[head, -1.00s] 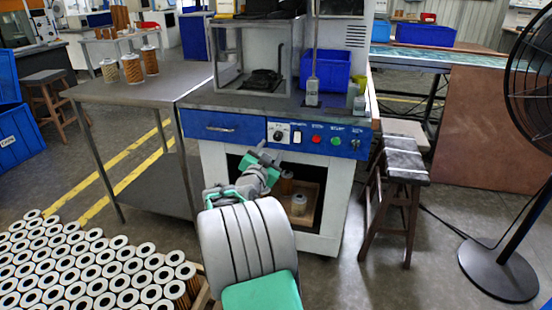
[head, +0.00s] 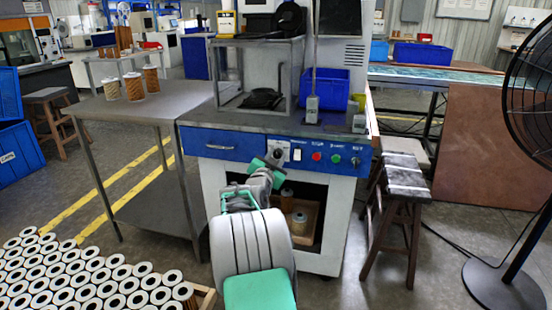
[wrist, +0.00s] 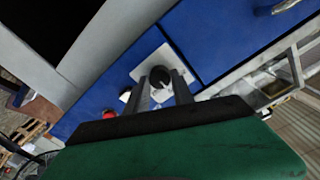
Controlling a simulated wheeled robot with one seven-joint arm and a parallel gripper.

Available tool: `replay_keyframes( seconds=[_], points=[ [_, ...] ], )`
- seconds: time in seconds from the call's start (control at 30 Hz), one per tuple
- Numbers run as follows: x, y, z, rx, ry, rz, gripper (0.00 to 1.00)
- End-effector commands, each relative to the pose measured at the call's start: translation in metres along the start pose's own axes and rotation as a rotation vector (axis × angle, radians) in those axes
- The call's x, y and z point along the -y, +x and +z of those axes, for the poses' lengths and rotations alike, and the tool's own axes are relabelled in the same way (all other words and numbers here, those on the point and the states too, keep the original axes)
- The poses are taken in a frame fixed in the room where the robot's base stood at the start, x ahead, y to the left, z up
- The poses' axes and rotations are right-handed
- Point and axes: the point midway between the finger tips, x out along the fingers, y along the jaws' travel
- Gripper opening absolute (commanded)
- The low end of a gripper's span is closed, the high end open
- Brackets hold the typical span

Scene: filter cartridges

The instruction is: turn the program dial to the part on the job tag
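The program dial is a black round knob (wrist: 160,77) on a white plate, seen in the wrist view between my fingertips. My gripper (wrist: 161,80) is open, with one grey finger on each side of the knob; whether either finger touches it I cannot tell. In the head view my gripper (head: 272,160) is at the blue control panel (head: 345,160) and covers most of the dial; part of its white plate (head: 284,148) shows. The dial's markings are too small to read. I cannot make out a job tag in either view.
Right of the dial are a rocker switch, a red button (head: 316,156) and a green button (head: 335,158). A blue drawer (head: 221,146) is on the left. A stool (head: 404,185) stands at right, many cartridges (head: 75,280) at lower left.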

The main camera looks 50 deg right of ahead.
Motion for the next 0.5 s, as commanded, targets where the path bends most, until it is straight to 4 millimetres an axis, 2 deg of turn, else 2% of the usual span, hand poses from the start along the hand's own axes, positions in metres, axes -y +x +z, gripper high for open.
replay_keyframes(
  seconds=[0.03, 0.33, 0.5],
  points=[
    [0.0001, -0.0001, 0.0, 0.0, 0.0, 0.0, 0.24],
    [0.0, -0.0002, 0.0001, 0.0, 0.0, 0.0, 0.0],
    [-0.0001, -0.0002, 0.0002, 0.0, 0.0, 0.0, 0.0]
  ],
)
